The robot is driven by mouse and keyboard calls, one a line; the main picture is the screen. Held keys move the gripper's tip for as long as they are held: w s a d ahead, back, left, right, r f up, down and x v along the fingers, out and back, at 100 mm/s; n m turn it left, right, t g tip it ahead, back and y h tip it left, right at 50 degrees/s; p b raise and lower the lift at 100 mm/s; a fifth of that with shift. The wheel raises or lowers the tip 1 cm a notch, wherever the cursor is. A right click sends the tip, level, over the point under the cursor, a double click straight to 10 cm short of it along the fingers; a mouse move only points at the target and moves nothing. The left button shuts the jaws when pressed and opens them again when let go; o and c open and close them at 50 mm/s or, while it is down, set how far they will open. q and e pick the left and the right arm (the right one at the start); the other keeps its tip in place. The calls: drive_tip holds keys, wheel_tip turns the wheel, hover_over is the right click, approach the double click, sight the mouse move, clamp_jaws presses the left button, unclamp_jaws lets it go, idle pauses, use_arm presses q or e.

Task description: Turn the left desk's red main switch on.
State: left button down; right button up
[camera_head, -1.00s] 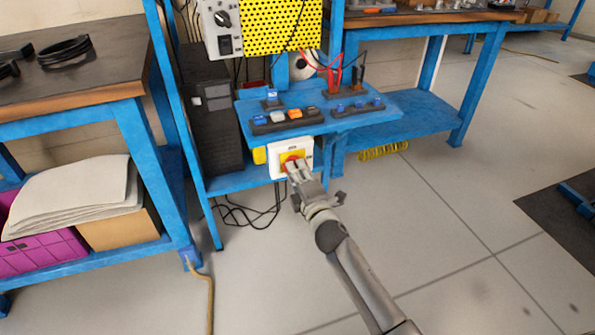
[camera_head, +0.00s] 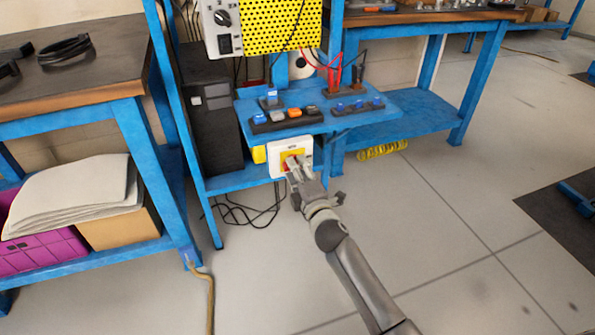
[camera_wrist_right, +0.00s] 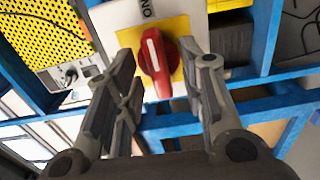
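The red main switch (camera_wrist_right: 156,62) is a rotary handle on a yellow plate, with a white line along it. An "ON" label is beside the plate in the right wrist view. In the head view, the white switch box (camera_head: 305,146) is under the blue shelf, and my fingers partly hide its red handle. My right gripper (camera_head: 292,165) is at the front of the box. In the right wrist view, its fingers (camera_wrist_right: 160,65) are open, one on each side of the handle, with a gap visible at the left finger. My left gripper is not in view.
A blue shelf (camera_head: 350,116) with button strips is just above the switch box. A dark computer case (camera_head: 213,130) stands to the left. Black cables (camera_head: 250,212) hang below. A desk with a magenta crate (camera_head: 45,250) is at the left. The floor at the right is mostly clear.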

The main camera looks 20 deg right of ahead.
drive_tip(key=shift+s, duration=0.15)
drive_tip(key=s, duration=1.1)
drive_tip(key=shift+s+d, duration=0.2)
drive_tip(key=shift+s, duration=0.15)
